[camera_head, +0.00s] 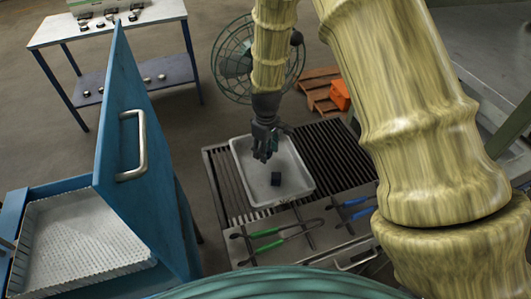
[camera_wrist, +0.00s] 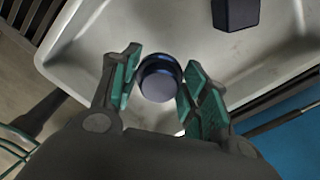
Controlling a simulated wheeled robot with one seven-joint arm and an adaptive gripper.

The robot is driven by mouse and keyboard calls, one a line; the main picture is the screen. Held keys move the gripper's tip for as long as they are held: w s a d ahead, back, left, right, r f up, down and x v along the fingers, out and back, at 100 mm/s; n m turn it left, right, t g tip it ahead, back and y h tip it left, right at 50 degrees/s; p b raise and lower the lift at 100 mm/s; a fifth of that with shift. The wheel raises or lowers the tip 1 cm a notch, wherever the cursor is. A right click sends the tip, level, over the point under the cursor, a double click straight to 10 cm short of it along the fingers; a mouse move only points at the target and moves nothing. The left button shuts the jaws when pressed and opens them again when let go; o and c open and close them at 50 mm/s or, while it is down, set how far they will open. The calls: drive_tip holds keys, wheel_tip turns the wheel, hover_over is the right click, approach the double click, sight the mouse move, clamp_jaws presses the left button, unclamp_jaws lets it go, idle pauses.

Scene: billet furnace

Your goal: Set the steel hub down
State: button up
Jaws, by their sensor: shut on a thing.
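The steel hub (camera_wrist: 160,78) is a round, dark blue-grey piece with a shiny rim, seen end-on in the wrist view. My gripper (camera_wrist: 158,88) has its teal-padded fingers on either side of it and is shut on it. A white tray (camera_head: 297,184) lies below; its bare floor also shows in the wrist view (camera_wrist: 92,62). In the head view my gripper (camera_head: 265,156) points down over the tray, and the hub is mostly hidden by the fingers. I cannot tell whether the hub touches the tray floor.
A dark block (camera_head: 276,179) sits in the tray. The tray rests on a slatted grate (camera_head: 338,150). Green-handled tongs (camera_head: 268,246) and blue-handled tongs (camera_head: 356,201) lie in front. A blue cabinet door (camera_head: 145,200) stands open at left. A fan (camera_head: 235,62) and orange box (camera_head: 339,95) are behind.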

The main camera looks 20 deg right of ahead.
drive_tip(key=shift+f, duration=1.25)
drive_tip(key=shift+f, duration=0.1)
drive_tip(key=o, duration=1.4)
drive_tip(key=shift+r+b, duration=1.65)
drive_tip(key=shift+r, duration=4.45)
